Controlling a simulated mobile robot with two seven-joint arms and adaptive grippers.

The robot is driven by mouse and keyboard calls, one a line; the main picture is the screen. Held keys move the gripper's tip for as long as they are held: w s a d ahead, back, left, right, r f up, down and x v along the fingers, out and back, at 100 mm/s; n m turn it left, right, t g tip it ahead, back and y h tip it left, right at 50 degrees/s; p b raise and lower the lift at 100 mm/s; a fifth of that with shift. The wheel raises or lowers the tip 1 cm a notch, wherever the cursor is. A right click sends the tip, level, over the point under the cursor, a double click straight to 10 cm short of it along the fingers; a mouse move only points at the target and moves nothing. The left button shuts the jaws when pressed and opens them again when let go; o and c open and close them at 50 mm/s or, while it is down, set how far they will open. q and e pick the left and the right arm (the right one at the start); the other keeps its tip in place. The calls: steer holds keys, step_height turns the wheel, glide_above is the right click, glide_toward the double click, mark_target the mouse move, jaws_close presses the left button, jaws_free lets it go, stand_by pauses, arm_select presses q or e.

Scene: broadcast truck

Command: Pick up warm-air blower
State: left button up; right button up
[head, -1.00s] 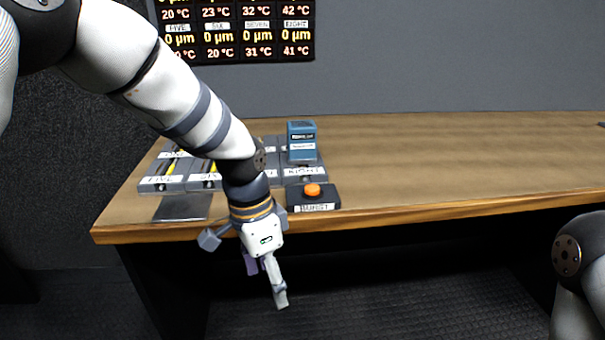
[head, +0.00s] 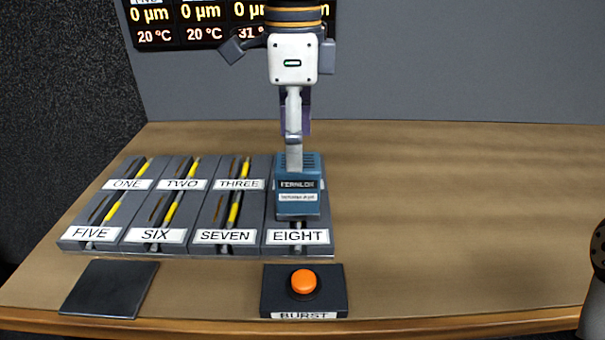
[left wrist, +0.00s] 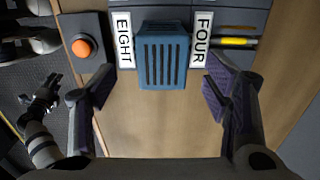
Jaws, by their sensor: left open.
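The warm-air blower, a blue box with a dark label and vents on top (head: 298,190), stands upright on the plates at EIGHT, towards FOUR behind it. My left gripper (head: 296,163) points down at it from above, and its near finger overlaps the blower's top in the head view. In the left wrist view the blower (left wrist: 163,60) shows its slotted top. The open fingers of my left gripper (left wrist: 160,85) lie to either side of it, with gaps. Contact is not visible. My right gripper (left wrist: 46,95) seems to show at the left of that view, its opening unclear.
Several grey numbered plates with yellow strips, such as SEVEN (head: 225,215), lie left of the blower. A BURST box with an orange button (head: 303,283) stands in front. A dark flat pad (head: 110,288) lies front left. The wooden table (head: 460,210) is clear to the right.

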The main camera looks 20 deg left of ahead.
mark_target(298, 182)
arm_select(q)
step_height(298, 182, down, 8)
steer(key=shift+w+d+f, duration=0.15)
steer(key=shift+f, duration=0.05)
steer(key=c, duration=1.6)
steer(key=shift+r, duration=0.1)
jaws_close()
